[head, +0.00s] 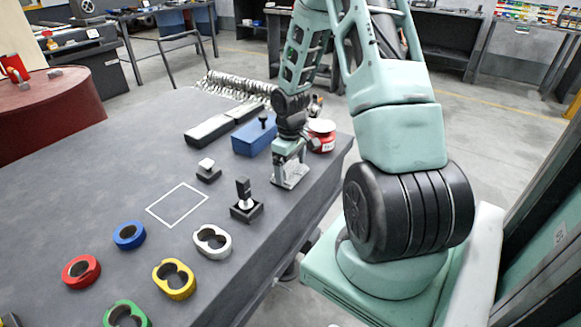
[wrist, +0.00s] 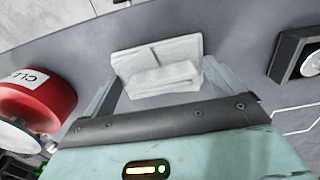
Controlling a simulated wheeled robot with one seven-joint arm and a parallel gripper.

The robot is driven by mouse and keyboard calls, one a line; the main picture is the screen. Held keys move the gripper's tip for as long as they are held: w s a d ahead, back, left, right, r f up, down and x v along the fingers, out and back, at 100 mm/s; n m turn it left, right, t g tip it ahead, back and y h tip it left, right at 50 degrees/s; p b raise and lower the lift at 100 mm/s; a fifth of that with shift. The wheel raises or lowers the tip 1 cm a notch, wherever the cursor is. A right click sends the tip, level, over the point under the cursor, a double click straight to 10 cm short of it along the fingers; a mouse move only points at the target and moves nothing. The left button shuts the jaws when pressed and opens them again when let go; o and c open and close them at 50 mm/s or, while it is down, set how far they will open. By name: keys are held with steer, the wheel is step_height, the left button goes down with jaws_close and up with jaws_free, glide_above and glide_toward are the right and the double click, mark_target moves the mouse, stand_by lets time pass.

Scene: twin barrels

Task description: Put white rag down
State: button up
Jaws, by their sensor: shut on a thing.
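The white rag (wrist: 160,68) is a folded pale cloth between the fingers of my gripper (wrist: 155,95) in the wrist view. My gripper (head: 290,155) is shut on it. In the head view the gripper points down near the right edge of the dark grey table (head: 120,190), and the rag (head: 292,178) shows at its tips, low over the tabletop. I cannot tell whether the rag touches the table.
Black stands (head: 245,210) (head: 208,176) are nearby. A white square outline (head: 178,205) is empty. Coloured double rings (head: 174,281) lie at the front. A red barrel (head: 45,120) is at left.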

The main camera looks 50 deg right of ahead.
mark_target(290, 164)
steer(key=shift+f, duration=0.15)
steer(key=o, duration=0.6)
step_height(290, 164, up, 12)
steer(key=p, duration=0.1)
steer(key=shift+r+p, duration=0.25)
steer(key=shift+p, duration=0.15)
steer(key=a+r+n, duration=0.2)
steer(key=a+r, duration=0.1)
steer(key=a, duration=0.9)
steer(key=a+r+n, duration=0.1)
steer(key=a+r, duration=0.1)
steer(key=a, duration=1.1)
steer(key=s+a+r+n, duration=0.2)
steer(key=s+a+n, duration=0.1)
steer(key=s+a, duration=1.2)
steer(key=shift+s+a+r+n+y, duration=0.3)
steer(key=shift+s+a, duration=0.05)
steer(key=shift+s, duration=0.7)
